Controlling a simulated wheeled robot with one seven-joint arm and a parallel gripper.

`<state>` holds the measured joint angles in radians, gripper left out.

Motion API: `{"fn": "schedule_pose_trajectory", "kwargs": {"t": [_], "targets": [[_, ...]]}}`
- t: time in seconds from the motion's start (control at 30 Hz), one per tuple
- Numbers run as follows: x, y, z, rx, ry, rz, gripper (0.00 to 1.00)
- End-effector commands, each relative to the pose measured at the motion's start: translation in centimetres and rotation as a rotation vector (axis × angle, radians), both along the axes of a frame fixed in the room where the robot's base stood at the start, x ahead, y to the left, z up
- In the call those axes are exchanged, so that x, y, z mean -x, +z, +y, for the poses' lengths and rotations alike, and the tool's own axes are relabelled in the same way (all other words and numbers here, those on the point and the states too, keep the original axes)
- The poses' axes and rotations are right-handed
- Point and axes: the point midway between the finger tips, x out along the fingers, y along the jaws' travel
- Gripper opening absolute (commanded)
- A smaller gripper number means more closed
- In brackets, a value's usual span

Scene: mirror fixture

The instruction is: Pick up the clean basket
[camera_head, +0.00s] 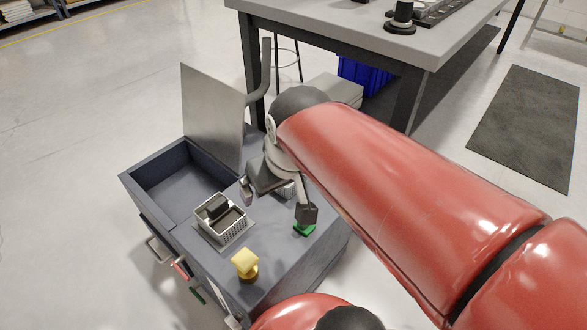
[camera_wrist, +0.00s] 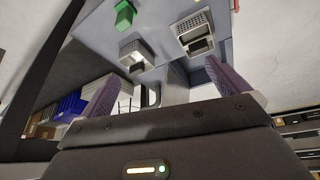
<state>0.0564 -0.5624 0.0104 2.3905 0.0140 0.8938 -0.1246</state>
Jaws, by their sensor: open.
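Two small light grey perforated baskets stand on the dark grey cart top (camera_head: 276,259). One basket (camera_head: 222,229) stands on a flat plate beside the open bin and holds a dark block; it also shows in the wrist view (camera_wrist: 186,27). The other basket (camera_head: 286,191) is mostly hidden behind my gripper in the head view. In the wrist view it (camera_wrist: 136,47) is at upper left with a bright patch inside. I cannot tell which is the clean one. My gripper (camera_head: 277,202) is open above the cart, its fingers (camera_wrist: 164,70) apart with nothing held.
A green block (camera_head: 303,228) and a yellow object (camera_head: 245,262) sit on the cart top. An open bin (camera_head: 180,185) with a raised panel (camera_head: 212,115) is at the left. A grey workbench (camera_head: 340,35) stands behind, with a blue crate (camera_head: 364,77) below.

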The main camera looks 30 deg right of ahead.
Motion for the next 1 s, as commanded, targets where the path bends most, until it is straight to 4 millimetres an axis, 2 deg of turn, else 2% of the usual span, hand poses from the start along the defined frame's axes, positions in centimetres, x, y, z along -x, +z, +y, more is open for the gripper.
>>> {"fn": "schedule_pose_trajectory", "kwargs": {"t": [0.37, 0.53, 0.67, 0.8, 1.0], "targets": [[-4.9, -1.5, -1.5, 0.031, 0.066, 0.080, 1.00], [-8.3, -3.2, -2.9, 0.044, 0.113, 0.131, 1.00], [-11.9, -5.8, -4.7, 0.046, 0.166, 0.187, 1.00], [-15.5, -9.3, -6.8, 0.043, 0.230, 0.242, 1.00], [-18.7, -13.3, -9.1, 0.030, 0.296, 0.289, 1.00]]}}
